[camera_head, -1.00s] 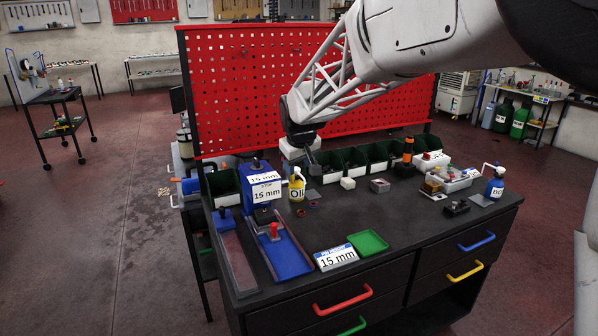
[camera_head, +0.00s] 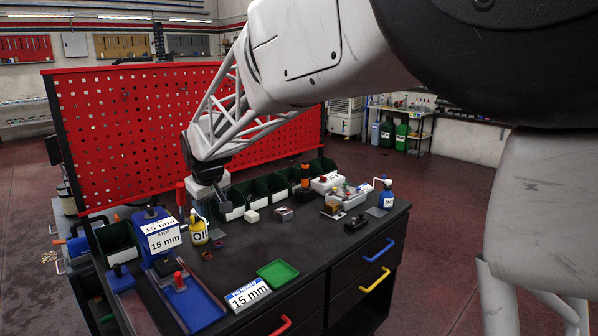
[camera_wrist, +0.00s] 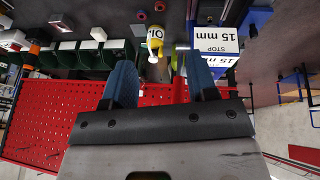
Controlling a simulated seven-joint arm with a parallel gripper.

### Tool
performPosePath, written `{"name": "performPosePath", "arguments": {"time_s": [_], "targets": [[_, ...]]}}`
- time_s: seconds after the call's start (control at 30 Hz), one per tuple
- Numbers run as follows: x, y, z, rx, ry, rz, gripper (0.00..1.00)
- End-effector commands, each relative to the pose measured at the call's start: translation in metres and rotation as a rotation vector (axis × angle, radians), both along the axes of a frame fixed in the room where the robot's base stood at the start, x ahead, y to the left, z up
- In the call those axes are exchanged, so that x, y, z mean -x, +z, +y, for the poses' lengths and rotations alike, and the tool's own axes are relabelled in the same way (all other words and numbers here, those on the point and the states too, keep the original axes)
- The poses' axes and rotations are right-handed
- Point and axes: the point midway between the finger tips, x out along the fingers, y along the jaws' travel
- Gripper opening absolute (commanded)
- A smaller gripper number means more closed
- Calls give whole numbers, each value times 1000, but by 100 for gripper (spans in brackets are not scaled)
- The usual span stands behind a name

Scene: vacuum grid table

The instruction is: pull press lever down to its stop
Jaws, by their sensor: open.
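The blue press (camera_head: 157,236) with white "15 mm" and "STOP" labels stands at the left of the dark bench; it also shows in the wrist view (camera_wrist: 214,40). An upright red handle (camera_head: 180,193), apparently its lever, rises behind its right side. My gripper (camera_head: 198,212) hangs just right of this handle, above the bench. In the wrist view, my gripper (camera_wrist: 162,65) has its two blue fingers spread apart. A red upright piece shows near the right finger there; I cannot tell whether it is the handle or whether it touches.
The yellow oil bottle (camera_head: 198,230) stands right of the press, close below my gripper. Green bins (camera_head: 258,190) line the back, before the red pegboard (camera_head: 130,130). A blue tray (camera_head: 192,303) with a red knob lies in front. A green tray (camera_head: 278,272) lies farther right.

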Motion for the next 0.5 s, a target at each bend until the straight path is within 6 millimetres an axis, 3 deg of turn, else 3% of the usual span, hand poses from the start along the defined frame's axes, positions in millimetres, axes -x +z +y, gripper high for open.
{"name": "performPosePath", "arguments": {"time_s": [0.27,0.5], "targets": [[32,17,-95,-8,-127,26,53],[72,24,-173,-17,-242,53,53]]}}
